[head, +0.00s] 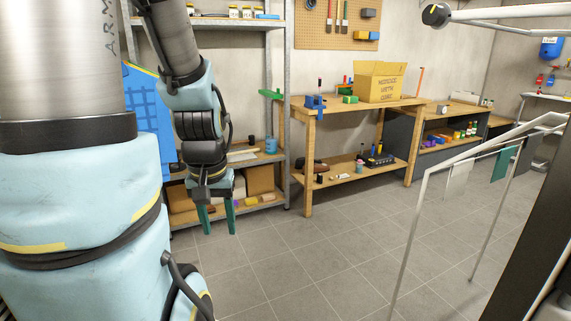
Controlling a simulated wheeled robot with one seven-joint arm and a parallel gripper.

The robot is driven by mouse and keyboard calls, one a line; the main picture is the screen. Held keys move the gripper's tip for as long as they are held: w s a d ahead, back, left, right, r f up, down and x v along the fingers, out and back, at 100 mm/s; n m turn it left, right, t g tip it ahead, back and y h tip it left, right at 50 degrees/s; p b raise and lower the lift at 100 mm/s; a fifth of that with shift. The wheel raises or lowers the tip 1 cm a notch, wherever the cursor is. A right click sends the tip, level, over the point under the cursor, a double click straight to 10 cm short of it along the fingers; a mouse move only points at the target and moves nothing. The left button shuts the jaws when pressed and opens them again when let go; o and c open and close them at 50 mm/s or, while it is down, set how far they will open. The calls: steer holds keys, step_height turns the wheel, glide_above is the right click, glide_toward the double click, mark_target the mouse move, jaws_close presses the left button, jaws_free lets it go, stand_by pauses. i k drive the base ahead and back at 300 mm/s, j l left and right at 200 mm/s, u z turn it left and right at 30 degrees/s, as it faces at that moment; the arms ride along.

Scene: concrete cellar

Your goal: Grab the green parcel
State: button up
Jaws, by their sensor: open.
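A small green block (350,99), which may be the green parcel, sits on the wooden workbench top, just left of the open cardboard box. My gripper (217,221) is on the left of the head view, pointing down. Its two teal fingers are apart, with nothing visible between them. It hangs in front of the metal shelf, left of the workbench and apart from the green block.
The workbench (309,160) also carries a blue vise (315,102) and the cardboard box (379,83). A metal shelf (287,165) with boxes stands behind my gripper. A white rail frame (420,215) stands at right. Tiled floor (310,265) is clear in the middle.

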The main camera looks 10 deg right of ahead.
mark_target(346, 99)
steer(key=i+l+z, duration=0.2)
steer(key=i+z, duration=0.15)
steer(key=i, duration=0.2)
steer(key=i+z, duration=0.35)
steer(key=i, duration=0.2)
steer(key=i+z, duration=0.35)
steer(key=i, duration=0.2)
steer(key=i+z, duration=0.1)
steer(key=i, duration=0.4)
steer(key=i+z, duration=0.1)
steer(key=i, duration=0.35)
steer(key=i+j+z, duration=0.1)
steer(key=i, duration=0.4)
steer(key=i+j+z, duration=0.1)
steer(key=i, duration=0.35)
steer(key=i+j+z, duration=0.1)
steer(key=i+j, duration=0.15)
steer(key=i, duration=0.25)
steer(key=i+l+z, duration=0.2)
steer(key=i, duration=0.55)
steer(key=i+z, duration=0.15)
steer(key=i, duration=0.6)
steer(key=l+u, duration=0.1)
steer(key=u, duration=1.9)
